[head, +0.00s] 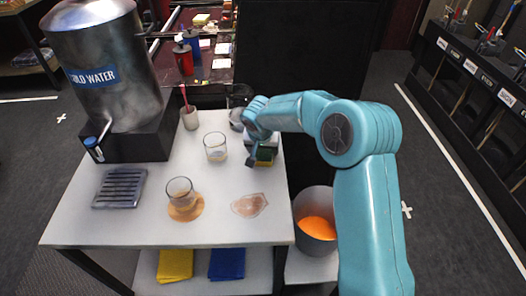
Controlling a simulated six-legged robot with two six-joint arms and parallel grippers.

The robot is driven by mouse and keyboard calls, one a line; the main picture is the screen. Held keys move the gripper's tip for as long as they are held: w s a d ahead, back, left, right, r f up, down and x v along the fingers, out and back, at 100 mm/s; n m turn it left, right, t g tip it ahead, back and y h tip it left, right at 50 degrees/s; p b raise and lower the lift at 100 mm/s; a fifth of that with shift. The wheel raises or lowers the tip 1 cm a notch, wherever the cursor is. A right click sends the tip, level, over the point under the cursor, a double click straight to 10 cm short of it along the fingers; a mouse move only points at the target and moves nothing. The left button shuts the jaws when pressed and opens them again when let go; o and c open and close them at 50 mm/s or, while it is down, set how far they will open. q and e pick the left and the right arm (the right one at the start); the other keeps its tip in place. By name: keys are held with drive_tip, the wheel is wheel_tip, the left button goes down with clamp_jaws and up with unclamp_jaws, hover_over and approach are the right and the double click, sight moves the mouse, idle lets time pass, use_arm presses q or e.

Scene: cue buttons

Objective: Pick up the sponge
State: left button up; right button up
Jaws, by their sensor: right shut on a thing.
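The sponge (266,155), green and yellow, is at the right rear part of the white table (110,226). My right arm reaches in from the right, and my right gripper (257,154) is shut on the sponge. One grey finger shows at the sponge's left side; the arm and hand hide part of the grip. I cannot tell whether the sponge touches the table or is slightly above it. My left gripper is not in this view.
A water dispenser (121,105) stands at the back left, with a drip grate (120,188) before it. Glasses (215,147) (180,191), a coaster (187,210), a cup with a stirrer (190,119) and a brown spill (249,205) are on the table. A bin (315,245) stands right; folded cloths (175,265) lie below.

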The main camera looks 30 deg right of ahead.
drive_tip(key=shift+r+p, duration=0.35)
drive_tip(key=shift+p, duration=0.25)
drive_tip(key=shift+r, duration=0.25)
wheel_tip(320, 180, up, 19)
drive_tip(key=p, duration=0.1)
drive_tip(key=shift+r, duration=0.15)
